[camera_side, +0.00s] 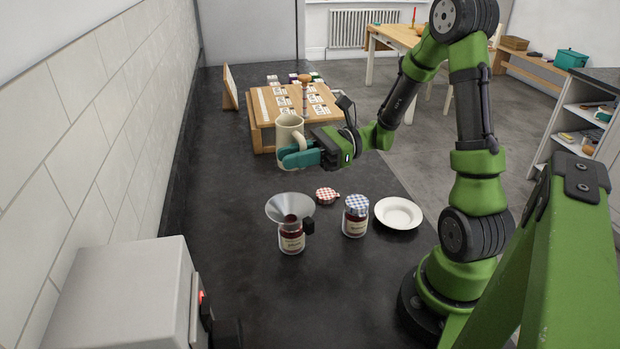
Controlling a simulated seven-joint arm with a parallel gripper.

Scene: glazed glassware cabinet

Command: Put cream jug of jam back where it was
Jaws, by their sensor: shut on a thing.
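The cream jug (288,131) is upright in the side view, just in front of the wooden stand with cards. My gripper (290,156) has teal fingers and is shut on the jug, low on its near right side. The fingers hide part of the jug's lower body. I cannot tell whether the jug's base touches anything, and its contents do not show. A metal funnel (290,207) sits in the mouth of an open jam jar (291,239) with dark red contents.
A lidded jam jar (355,221), a loose red-checked lid (327,195) and a white saucer (399,213) stand near the jar with the funnel. The wooden stand (262,139) with cards and a stamp (304,88) is behind. The dark worktop (225,205) is clear at left.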

